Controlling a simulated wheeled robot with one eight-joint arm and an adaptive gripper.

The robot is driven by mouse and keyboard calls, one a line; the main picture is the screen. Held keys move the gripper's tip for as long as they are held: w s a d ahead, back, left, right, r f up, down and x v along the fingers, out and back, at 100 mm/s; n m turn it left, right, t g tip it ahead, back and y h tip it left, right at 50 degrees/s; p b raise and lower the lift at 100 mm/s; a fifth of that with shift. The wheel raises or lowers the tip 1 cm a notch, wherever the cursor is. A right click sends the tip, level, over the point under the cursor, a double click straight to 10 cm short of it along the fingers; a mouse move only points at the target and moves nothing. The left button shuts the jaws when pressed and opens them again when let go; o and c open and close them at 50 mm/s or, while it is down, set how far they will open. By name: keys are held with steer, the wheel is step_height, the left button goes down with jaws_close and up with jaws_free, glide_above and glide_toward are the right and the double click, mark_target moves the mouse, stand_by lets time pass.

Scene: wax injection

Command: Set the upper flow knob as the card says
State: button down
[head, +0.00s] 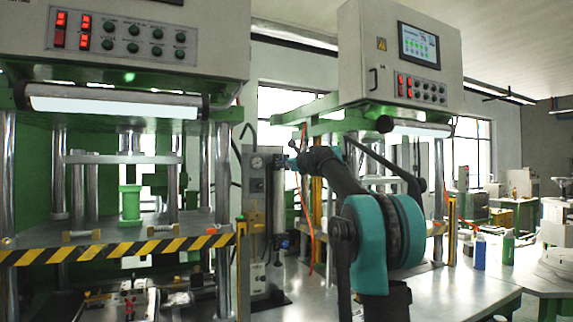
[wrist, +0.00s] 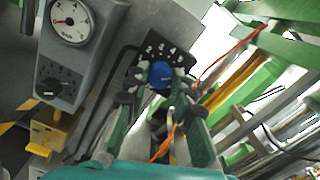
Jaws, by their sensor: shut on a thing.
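A blue knob (wrist: 160,74) sits in front of a black scale plate (wrist: 157,47) with white numerals in the wrist view. My gripper (wrist: 161,82) is shut on this knob, with a fingertip on each side of it. The pointer setting is too small to read. In the head view my gripper (head: 291,162) reaches the grey panel's right side, and the knob is hidden there. I cannot make out a readable card in either view.
A round gauge (wrist: 71,20) and a black dial (wrist: 58,83) are on the grey unit at left in the wrist view, above a yellow block (wrist: 52,131). An orange cable (wrist: 228,52) crosses close to my gripper. A striped press edge (head: 120,249) stands left.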

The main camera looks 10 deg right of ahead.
steer(key=shift+m, duration=0.5)
steer(key=c, duration=1.3)
jaws_free()
steer(key=shift+s, duration=0.1)
steer(key=v, duration=1.2)
